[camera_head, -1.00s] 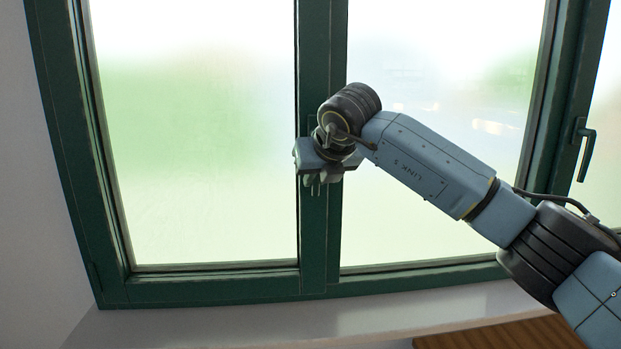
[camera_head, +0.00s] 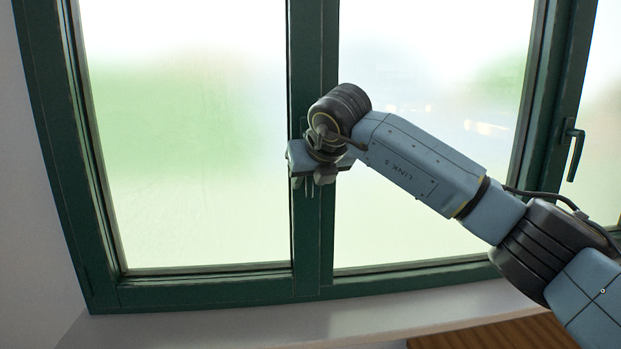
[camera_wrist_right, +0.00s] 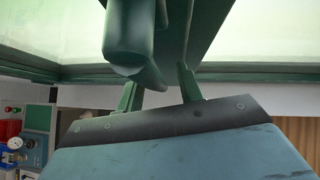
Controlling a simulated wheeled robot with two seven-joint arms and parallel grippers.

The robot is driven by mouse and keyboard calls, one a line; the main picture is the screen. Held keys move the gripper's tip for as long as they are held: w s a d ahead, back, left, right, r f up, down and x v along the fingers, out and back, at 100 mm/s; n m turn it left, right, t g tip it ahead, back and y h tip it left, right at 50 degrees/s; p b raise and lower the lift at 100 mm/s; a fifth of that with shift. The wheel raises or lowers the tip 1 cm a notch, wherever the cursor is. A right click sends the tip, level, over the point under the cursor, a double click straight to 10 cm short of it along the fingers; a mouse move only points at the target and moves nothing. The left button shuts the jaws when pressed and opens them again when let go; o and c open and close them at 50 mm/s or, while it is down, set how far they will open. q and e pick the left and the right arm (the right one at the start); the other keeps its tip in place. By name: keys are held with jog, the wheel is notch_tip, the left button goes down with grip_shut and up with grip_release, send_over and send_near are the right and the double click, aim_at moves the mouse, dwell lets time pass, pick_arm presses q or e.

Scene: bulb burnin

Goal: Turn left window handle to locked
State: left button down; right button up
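The left window handle is mostly hidden behind my right gripper in the head view. In the right wrist view a dark green handle-like grip (camera_wrist_right: 128,42) hangs down, its lower end near the gap between the fingers; whether they touch it I cannot tell. My right gripper (camera_head: 306,190) is in front of the middle window post (camera_head: 312,250). In the right wrist view the fingers of the right gripper (camera_wrist_right: 158,90) stand apart, so it is open. My left gripper is not in view.
A second handle (camera_head: 574,152) points down on the right-hand window frame. A pale sill (camera_head: 250,325) runs below the window, with a brown ribbed surface (camera_head: 490,335) at the lower right. The wrist view shows a gauge (camera_wrist_right: 15,143) and red and blue equipment at lower left.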

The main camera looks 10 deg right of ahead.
jog(key=b+v, duration=0.3)
jog(key=v, duration=1)
jog(key=shift+s, duration=0.2)
